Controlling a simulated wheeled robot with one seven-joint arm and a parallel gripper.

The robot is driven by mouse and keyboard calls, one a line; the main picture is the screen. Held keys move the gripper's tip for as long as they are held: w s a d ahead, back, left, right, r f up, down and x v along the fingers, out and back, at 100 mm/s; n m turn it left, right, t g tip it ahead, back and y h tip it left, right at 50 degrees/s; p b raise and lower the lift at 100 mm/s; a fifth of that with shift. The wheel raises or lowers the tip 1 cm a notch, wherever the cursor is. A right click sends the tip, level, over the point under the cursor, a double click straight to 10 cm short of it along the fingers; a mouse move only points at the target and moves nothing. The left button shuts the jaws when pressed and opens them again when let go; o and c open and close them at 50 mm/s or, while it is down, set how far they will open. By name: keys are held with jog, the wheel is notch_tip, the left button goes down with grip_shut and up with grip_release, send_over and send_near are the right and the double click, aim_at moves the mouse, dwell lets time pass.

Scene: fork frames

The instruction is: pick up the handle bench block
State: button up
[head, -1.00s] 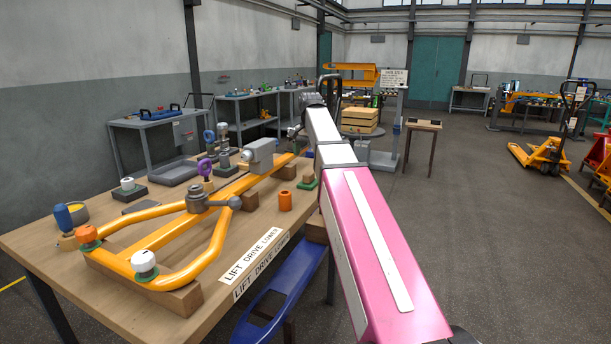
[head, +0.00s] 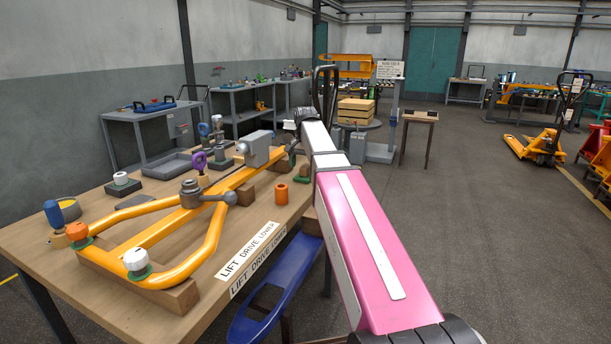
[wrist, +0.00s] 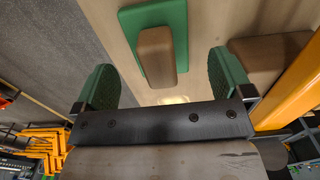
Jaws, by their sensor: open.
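The handle bench block is most likely the brown wooden block (wrist: 156,55) on a green base (wrist: 172,22) in the wrist view. It lies on the wooden bench top, beyond my gripper (wrist: 165,80). The two green-padded fingers are apart, one on each side of the block's line, with nothing between them touching. In the head view a green piece (head: 302,173) shows at the bench's right edge, partly hidden by my arm. My gripper is mostly hidden there behind the arm.
A yellow frame (head: 208,240) lies on wooden supports on the bench, close to the right finger in the wrist view. A wooden block (wrist: 268,58) sits right of the green base. An orange cylinder (head: 281,194) stands nearby. Open floor lies to the right.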

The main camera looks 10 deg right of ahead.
aim_at(306, 165)
jog(key=shift+f, duration=1.4)
jog(key=c, duration=1)
jog(key=shift+c, duration=0.2)
notch_tip(306, 165, up, 10)
jog(key=shift+r, duration=0.1)
jog(key=shift+o, duration=0.8)
jog(key=shift+c, duration=1.3)
